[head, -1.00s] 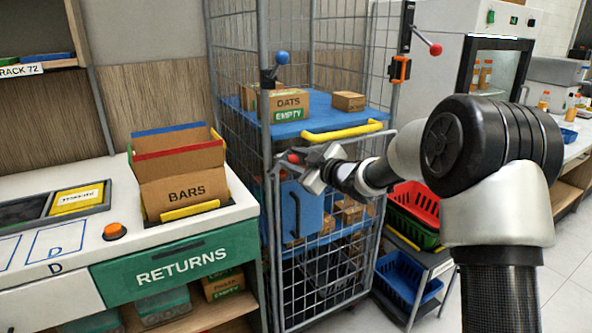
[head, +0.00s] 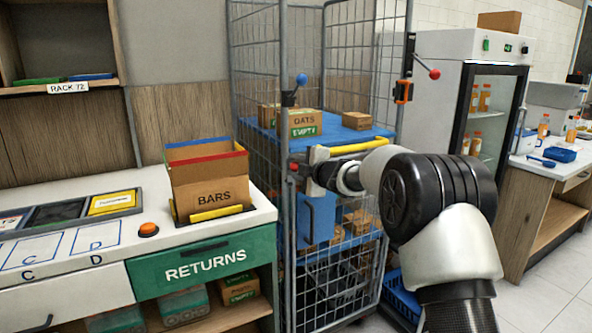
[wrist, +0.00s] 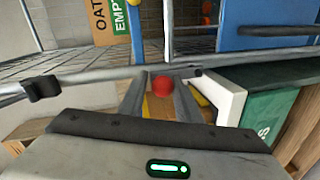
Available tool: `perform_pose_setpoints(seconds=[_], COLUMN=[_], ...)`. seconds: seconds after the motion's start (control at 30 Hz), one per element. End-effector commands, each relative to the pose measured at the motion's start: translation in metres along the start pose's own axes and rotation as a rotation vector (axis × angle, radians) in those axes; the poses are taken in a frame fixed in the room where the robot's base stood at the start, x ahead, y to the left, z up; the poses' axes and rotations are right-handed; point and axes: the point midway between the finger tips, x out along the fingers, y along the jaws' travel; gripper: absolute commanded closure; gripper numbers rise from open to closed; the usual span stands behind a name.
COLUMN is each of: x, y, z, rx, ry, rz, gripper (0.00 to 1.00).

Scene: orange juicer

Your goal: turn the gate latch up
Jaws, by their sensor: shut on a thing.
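The gate latch has a red knob (wrist: 163,83), which shows between the two fingers of my gripper (wrist: 160,95) in the wrist view. In the head view my gripper (head: 308,168) is at the left post of the roll cage, just above the blue plate (head: 317,217) on the gate. It is shut on the latch. The red knob (head: 293,167) just shows left of the fingers there. The fingers and wrist hide most of the latch, so its exact angle cannot be told.
A yellow bar (head: 357,146) edges the blue shelf close behind my wrist. The returns counter (head: 107,228) with the BARS box (head: 210,187) is close left.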

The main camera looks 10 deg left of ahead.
Motion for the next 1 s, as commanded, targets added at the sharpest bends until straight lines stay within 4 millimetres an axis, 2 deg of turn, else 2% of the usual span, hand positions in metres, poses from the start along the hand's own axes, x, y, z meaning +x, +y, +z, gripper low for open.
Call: perform_pose_setpoints(seconds=[0.03,0.57,0.6,0.63,0.67,1.0], x=[0.0033,0.0056,0.0056,0.0056,0.0055,0.0044], y=[-0.0130,-0.0121,-0.0121,-0.0122,-0.0120,-0.0066], z=[-0.0004,0.0001,0.0000,-0.0001,-0.0001,0.0005], rx=[-0.010,-0.032,-0.032,-0.031,-0.031,-0.030], ry=[-0.001,-0.005,-0.005,-0.005,-0.005,-0.006], rz=[-0.019,-0.018,-0.018,-0.018,-0.018,-0.010], gripper=[1.00,1.00,0.65,0.60,0.57,0.57])
